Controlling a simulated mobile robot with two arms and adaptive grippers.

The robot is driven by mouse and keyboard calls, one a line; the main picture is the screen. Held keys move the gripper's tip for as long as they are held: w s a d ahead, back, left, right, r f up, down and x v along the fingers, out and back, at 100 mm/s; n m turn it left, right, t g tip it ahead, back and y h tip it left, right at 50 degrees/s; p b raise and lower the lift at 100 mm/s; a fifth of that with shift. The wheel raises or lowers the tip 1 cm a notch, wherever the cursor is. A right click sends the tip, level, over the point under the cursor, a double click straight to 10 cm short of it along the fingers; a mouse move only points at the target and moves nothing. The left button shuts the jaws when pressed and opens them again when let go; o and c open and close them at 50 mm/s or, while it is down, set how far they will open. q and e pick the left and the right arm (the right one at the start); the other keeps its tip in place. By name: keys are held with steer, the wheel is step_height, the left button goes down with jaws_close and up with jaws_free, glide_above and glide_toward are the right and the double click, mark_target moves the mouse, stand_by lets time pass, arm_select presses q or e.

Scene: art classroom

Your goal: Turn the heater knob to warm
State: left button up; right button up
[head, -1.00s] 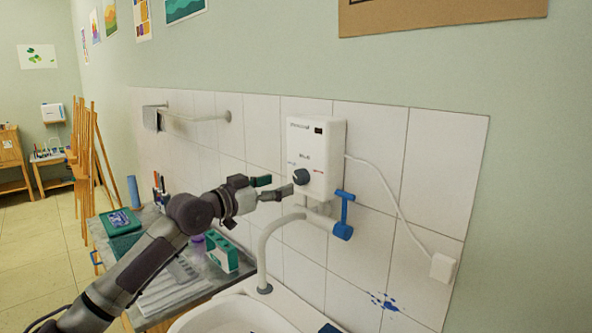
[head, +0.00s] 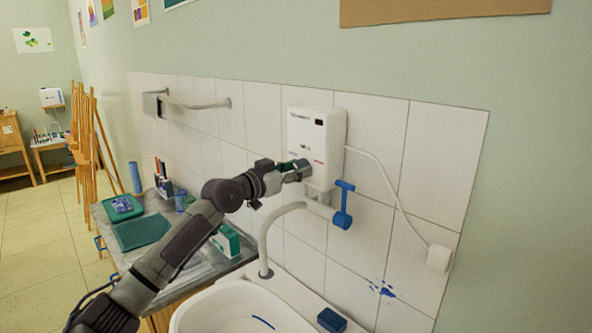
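The white water heater (head: 327,135) hangs on the tiled wall, with a small dark display at its upper right. Its dark round knob (head: 303,164) is low on the front, and my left gripper (head: 293,170) covers much of it. The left gripper's fingertips are at the knob, seeming to reach on either side of it. I cannot tell whether they press on it. The knob's pointer is hidden, and a small red mark shows to its right. My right gripper is out of view.
Below the heater are a curved grey spout (head: 267,240), a blue lever (head: 344,205) and a white sink (head: 235,300). A blue sponge-like block (head: 332,320) lies on the rim. A white cable (head: 388,180) runs to a wall box. The side counter holds art supplies.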

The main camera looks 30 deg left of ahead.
arm_select(q)
steer(key=c, duration=0.4)
steer(key=m+b, duration=0.3)
steer(key=b, duration=0.1)
steer(key=shift+f, duration=0.2)
steer(key=m+b, duration=0.2)
steer(key=shift+m, duration=0.3)
steer(key=m+b, duration=0.1)
steer(key=m, duration=0.1)
steer(key=shift+r+m, duration=0.1)
steer(key=shift+m, duration=0.3)
steer(key=m+b, duration=0.1)
steer(key=m, duration=0.2)
steer(key=shift+m, duration=0.3)
steer(key=m, duration=0.3)
steer(key=shift+m+b, duration=0.3)
steer(key=m, duration=0.4)
steer(key=shift+r, duration=0.1)
steer(key=shift+m, duration=2.1)
